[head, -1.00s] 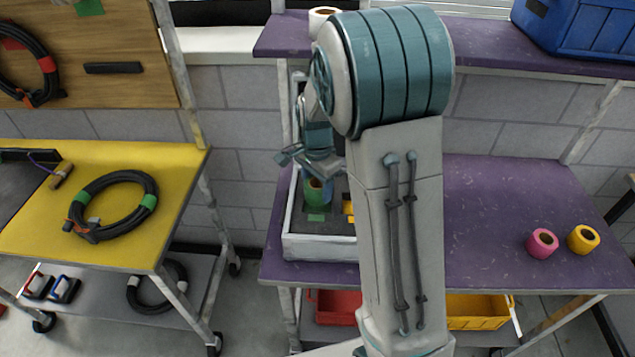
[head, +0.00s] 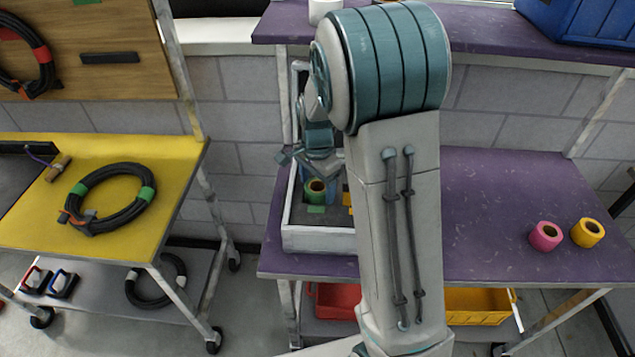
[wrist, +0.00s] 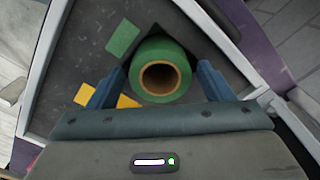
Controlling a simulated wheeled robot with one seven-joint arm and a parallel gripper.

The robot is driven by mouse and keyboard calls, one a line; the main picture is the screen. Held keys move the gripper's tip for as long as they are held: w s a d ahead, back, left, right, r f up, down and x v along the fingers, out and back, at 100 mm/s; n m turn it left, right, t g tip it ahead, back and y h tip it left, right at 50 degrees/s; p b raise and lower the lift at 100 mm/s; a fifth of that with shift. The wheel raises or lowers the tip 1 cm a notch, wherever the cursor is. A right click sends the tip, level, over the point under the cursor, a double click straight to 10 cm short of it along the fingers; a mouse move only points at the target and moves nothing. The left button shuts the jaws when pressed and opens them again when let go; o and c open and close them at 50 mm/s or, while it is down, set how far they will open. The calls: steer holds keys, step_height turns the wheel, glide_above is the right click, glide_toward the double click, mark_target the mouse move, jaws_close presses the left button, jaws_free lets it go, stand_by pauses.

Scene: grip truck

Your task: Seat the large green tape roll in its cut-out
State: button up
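The large green tape roll (wrist: 160,68) stands upright in the grey foam of a white-rimmed tray (head: 318,240), its brown core facing up. It also shows in the head view (head: 315,191), under my wrist. My gripper (wrist: 161,70) is directly over it, with one blue finger on each side. Narrow gaps show between the fingers and the roll, so the gripper looks open around it. A dark recess edge shows beside the roll; whether the roll is fully down in its cut-out I cannot tell. A green label (wrist: 123,38) lies next to it.
A yellow label (wrist: 128,102) lies partly hidden by the left finger. A pink roll (head: 545,236) and a yellow roll (head: 587,232) stand on the purple table (head: 490,200) at right. My arm hides part of the tray. A purple shelf (head: 480,35) runs above.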

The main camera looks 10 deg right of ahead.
steer(key=shift+r, duration=0.1)
step_height(320, 180, up, 14)
steer(key=b, duration=0.1)
steer(key=s+n+t, duration=0.1)
steer(key=s+n, duration=0.3)
steer(key=s, duration=0.3)
steer(key=s+f+n+t, duration=0.1)
steer(key=s+n, duration=0.3)
steer(key=s, duration=0.3)
steer(key=s+f+n+t, duration=0.1)
steer(key=s+n, duration=0.3)
steer(key=s, duration=0.3)
steer(key=shift+s+d+f+n, duration=0.1)
steer(key=shift+s+d+n, duration=0.05)
steer(key=shift+n, duration=0.25)
